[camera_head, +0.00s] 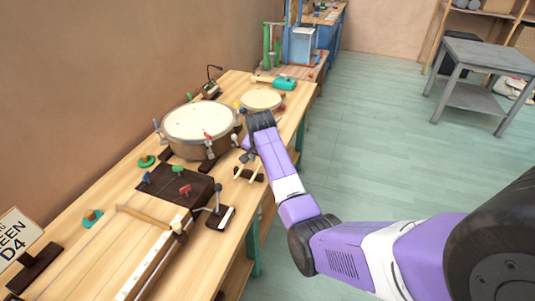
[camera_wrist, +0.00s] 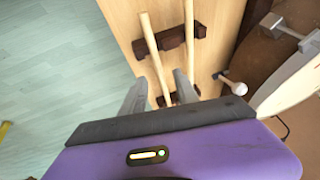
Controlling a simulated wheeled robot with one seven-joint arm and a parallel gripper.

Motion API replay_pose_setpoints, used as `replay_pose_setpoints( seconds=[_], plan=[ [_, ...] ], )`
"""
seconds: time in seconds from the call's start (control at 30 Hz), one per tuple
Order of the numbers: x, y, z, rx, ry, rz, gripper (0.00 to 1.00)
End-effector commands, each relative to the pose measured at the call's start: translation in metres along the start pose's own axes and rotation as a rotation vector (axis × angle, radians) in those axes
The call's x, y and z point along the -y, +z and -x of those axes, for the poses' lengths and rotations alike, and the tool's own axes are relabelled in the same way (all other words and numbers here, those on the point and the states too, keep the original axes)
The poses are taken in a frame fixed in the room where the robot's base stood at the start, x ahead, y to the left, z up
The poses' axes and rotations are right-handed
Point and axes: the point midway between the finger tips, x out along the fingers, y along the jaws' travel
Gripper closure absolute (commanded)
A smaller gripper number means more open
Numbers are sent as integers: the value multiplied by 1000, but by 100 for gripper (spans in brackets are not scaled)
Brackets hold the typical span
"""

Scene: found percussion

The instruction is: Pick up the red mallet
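I cannot clearly make out a red mallet. A small red-headed piece (camera_head: 185,190) stands by the dark box on the bench in the head view; another red piece (camera_head: 208,136) shows at the drum's near rim. My gripper (camera_head: 246,153) is over the bench's right side, in front of the drum. In the wrist view my gripper (camera_wrist: 160,78) is open, its two grey fingers apart. Two pale wooden sticks (camera_wrist: 153,52) lie across dark rests (camera_wrist: 171,37). One stick passes between the fingers in the picture; contact cannot be told. The sticks' near ends are hidden.
A big drum (camera_head: 198,120) and smaller drum (camera_head: 261,100) stand on the wooden bench (camera_head: 110,229). A teal-headed mallet (camera_head: 284,83) lies farther back. A white-tipped beater (camera_wrist: 237,87) is right of the fingers. Open floor (camera_head: 365,130) lies right of the bench.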

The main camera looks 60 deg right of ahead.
Motion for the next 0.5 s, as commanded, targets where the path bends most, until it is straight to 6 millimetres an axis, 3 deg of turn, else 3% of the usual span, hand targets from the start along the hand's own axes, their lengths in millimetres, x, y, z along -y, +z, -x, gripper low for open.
replay_pose_setpoints(
  seconds=[0.3, 0.5],
  plan=[
    [-2, 2, -40, 0, 0, 0, 64],
    [-1, 2, -46, -1, -2, 1, 64]
  ],
)
